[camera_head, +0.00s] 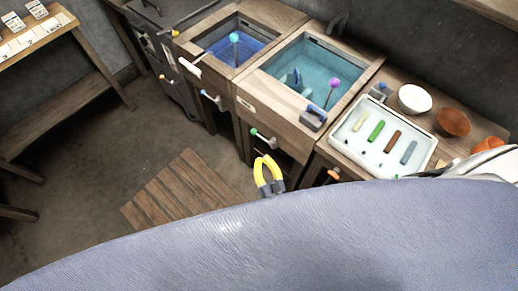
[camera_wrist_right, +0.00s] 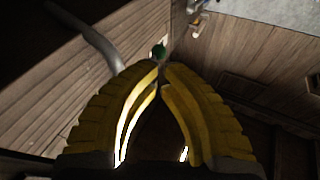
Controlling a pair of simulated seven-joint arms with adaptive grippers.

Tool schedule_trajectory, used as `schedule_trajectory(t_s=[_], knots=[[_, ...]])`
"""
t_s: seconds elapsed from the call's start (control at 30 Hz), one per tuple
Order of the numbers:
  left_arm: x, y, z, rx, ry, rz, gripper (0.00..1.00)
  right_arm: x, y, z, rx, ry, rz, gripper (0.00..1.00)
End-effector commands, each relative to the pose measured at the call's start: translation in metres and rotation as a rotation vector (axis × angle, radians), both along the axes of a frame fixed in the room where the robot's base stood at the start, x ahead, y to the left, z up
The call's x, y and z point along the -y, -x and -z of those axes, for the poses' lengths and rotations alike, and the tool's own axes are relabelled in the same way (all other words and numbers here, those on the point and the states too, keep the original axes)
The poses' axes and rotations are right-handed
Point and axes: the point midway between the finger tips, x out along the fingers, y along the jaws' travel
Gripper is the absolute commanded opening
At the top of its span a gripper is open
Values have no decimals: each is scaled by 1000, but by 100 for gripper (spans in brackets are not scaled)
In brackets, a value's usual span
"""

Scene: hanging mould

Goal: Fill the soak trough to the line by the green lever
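A wooden-framed trough with teal water (camera_head: 290,79) stands in the middle of the head view. I cannot read its label or make out a fill line. A lever with a green knob (camera_head: 254,132) sticks out from its front. My right gripper (camera_head: 265,158) is in front of the trough, just below the lever in the head view. In the right wrist view, its yellow fingers (camera_wrist_right: 161,76) come together at the tips with nothing visible held between them. The green knob (camera_wrist_right: 159,51) shows just beyond the tips. My left gripper is not in view.
A second basin with blue water (camera_head: 225,47) is to the left, with a white-tipped lever (camera_head: 209,95). A white tray (camera_head: 341,146) of coloured bars and two bowls, one white (camera_head: 415,98), one brown (camera_head: 452,121), are at right. A slatted wooden surface (camera_head: 180,195) is low in front.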

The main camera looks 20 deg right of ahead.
Motion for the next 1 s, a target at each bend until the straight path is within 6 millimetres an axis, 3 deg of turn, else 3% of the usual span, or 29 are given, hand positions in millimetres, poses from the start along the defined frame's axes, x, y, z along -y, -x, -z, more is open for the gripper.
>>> schedule_trajectory(t_s=[0.1, 0.33, 1.0], knots=[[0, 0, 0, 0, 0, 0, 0, 1, 16, 6, -4, 1, 0, 0], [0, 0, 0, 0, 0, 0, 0, 2, 31, 11, -6, 1, -1, 0], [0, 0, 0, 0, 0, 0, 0, -1, 33, 17, -30, 2, -14, 0]])
